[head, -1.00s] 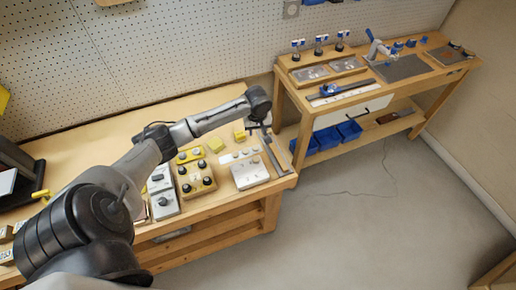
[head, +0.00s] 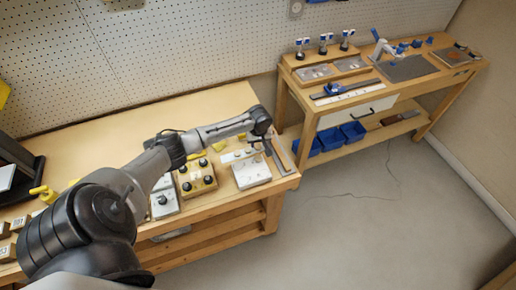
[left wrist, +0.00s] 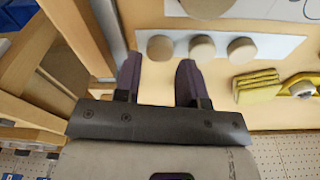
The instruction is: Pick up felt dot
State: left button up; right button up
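A white strip (left wrist: 280,46) lies on the bench and carries three round beige dots, which look like the felt dots. In the left wrist view they are the left dot (left wrist: 160,48), the middle dot (left wrist: 202,48) and the right dot (left wrist: 241,50). My left gripper (left wrist: 160,66) is open and empty. The left dot appears between and just beyond its fingertips; I cannot tell the height gap. In the head view the left gripper (head: 268,146) hangs by the right end of the strip (head: 232,157). My right gripper is not in view.
Folded yellow pads (left wrist: 256,85) lie near the strip. A second bench (head: 410,92) stands to the right across a floor gap.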

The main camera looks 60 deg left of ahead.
pick_arm(q)
jog(key=shift+a+f, duration=0.15)
jog(key=shift+f, duration=1.2)
jog(key=shift+c, duration=0.4)
jog(key=c, duration=0.5)
jog(key=shift+o, duration=0.2)
jog(key=shift+r, duration=0.5)
jog(key=r, duration=0.2)
jog(key=r+p, duration=0.1)
jog(key=shift+w+d+r, duration=0.25)
jog(key=shift+d+r, duration=0.15)
jog(key=w+d+r+p, duration=0.1)
jog(key=w+d+r, duration=0.3)
jog(key=d, duration=0.6)
notch_tip(320, 180, up, 2)
jog(key=shift+r, duration=0.1)
